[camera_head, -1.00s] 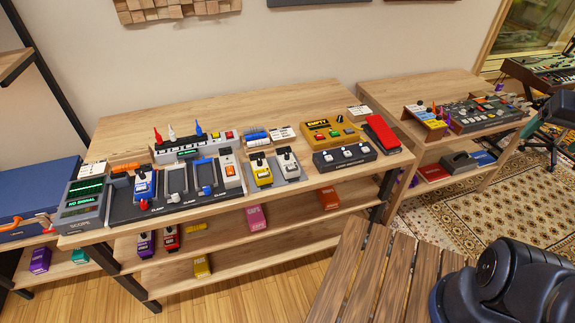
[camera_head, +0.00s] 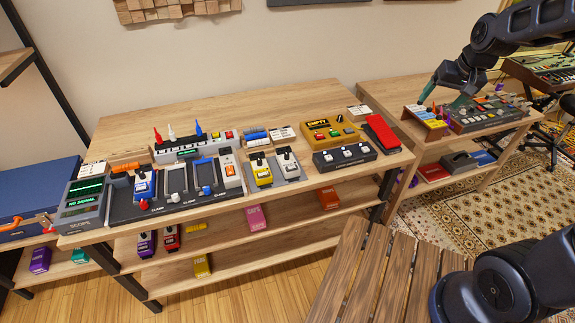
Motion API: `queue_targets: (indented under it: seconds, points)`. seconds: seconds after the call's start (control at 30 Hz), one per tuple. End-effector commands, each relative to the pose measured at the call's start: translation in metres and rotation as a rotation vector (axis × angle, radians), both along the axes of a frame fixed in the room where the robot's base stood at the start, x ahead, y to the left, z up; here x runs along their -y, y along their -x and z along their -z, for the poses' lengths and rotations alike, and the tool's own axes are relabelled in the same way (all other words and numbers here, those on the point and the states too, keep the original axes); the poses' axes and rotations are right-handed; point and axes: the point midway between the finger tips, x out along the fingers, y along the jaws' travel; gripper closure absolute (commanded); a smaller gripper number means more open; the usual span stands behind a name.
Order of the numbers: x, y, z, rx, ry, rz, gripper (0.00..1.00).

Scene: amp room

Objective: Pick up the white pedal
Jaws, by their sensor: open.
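A white pedal with an orange-red top (camera_head: 230,171) stands at the right end of the dark clamp board (camera_head: 178,208) on the wooden table. A pale grey-white pedal (camera_head: 288,163) with a dark knob stands farther right, beside a yellow pedal (camera_head: 262,171). I cannot tell for sure which of the two is the white pedal of the task. My gripper (camera_head: 445,96) is open, with teal fingers, over the right-hand table, well to the right of both pale pedals. Whether its fingers touch anything there is too small to tell.
An amber box (camera_head: 330,130), a black switch box (camera_head: 344,156) and a red pedal (camera_head: 382,133) stand on the table's right part. A power strip (camera_head: 196,146) lies behind the clamp board. The back strip of the tabletop (camera_head: 270,103) is bare. A slatted wooden surface (camera_head: 375,275) is in front.

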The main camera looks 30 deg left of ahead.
Motion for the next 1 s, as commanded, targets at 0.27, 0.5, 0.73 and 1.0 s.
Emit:
queue_targets:
  seconds: [0.27,0.5,0.73,1.0]
  points:
    - [-0.098,-0.009,0.042,-0.011,0.012,-0.099,0.2]
    - [-0.182,0.001,0.083,-0.005,0.027,-0.178,0.2]
    - [-0.261,0.028,0.128,0.016,0.049,-0.26,0.2]
    - [-0.347,0.079,0.185,0.059,0.074,-0.363,0.2]
